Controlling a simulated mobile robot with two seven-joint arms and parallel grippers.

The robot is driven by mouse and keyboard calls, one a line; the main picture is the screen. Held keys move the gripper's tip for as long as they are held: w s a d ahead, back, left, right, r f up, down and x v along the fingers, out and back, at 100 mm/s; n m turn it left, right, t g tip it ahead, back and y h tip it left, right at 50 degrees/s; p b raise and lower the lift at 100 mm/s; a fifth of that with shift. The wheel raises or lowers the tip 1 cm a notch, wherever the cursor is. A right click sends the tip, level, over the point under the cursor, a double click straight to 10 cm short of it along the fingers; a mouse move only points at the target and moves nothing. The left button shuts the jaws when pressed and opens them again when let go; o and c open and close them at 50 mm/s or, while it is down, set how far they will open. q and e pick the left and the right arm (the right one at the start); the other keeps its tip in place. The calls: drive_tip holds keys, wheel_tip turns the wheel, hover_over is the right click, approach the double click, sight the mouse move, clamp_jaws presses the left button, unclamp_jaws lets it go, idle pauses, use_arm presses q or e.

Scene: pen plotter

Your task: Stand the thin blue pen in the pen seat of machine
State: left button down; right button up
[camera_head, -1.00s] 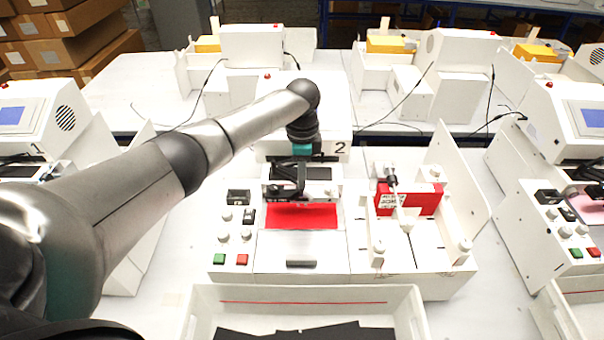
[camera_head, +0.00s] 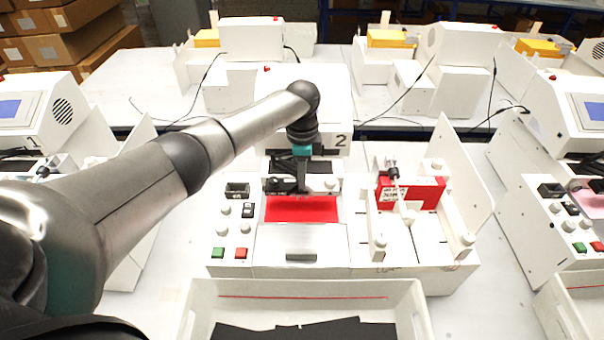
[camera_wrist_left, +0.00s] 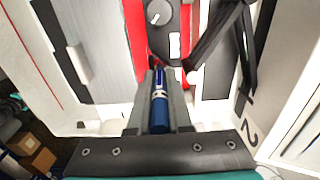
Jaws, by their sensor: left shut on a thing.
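The thin blue pen (camera_wrist_left: 158,112) shows in the left wrist view between the two grey fingers of my left gripper (camera_wrist_left: 158,85), which is shut on it. In the head view my left gripper (camera_head: 301,188) points down at the black carriage area of machine 2 (camera_head: 250,268), just above the back of the red sheet (camera_head: 300,209). The pen cannot be made out in the head view. The pen seat is not clearly visible; black parts of the machine (camera_wrist_left: 215,45) lie close to the fingertips in the wrist view. I cannot tell whether the pen touches them. My right gripper is not in view.
A white bin (camera_head: 420,310) with dark sheets stands in front of the machine. A red box (camera_head: 425,194) sits at the machine's right, beside an upright white panel (camera_head: 462,165). Similar machines stand on both sides. White table shows between them.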

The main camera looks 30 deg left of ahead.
use_arm(q)
drive_tip(key=shift+f+b, duration=0.4)
drive_tip(key=shift+f, duration=0.3)
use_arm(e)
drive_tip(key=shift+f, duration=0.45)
use_arm(q)
drive_tip(key=c, duration=0.8)
unclamp_jaws()
drive_tip(key=shift+o, duration=0.2)
drive_tip(key=shift+r, duration=0.1)
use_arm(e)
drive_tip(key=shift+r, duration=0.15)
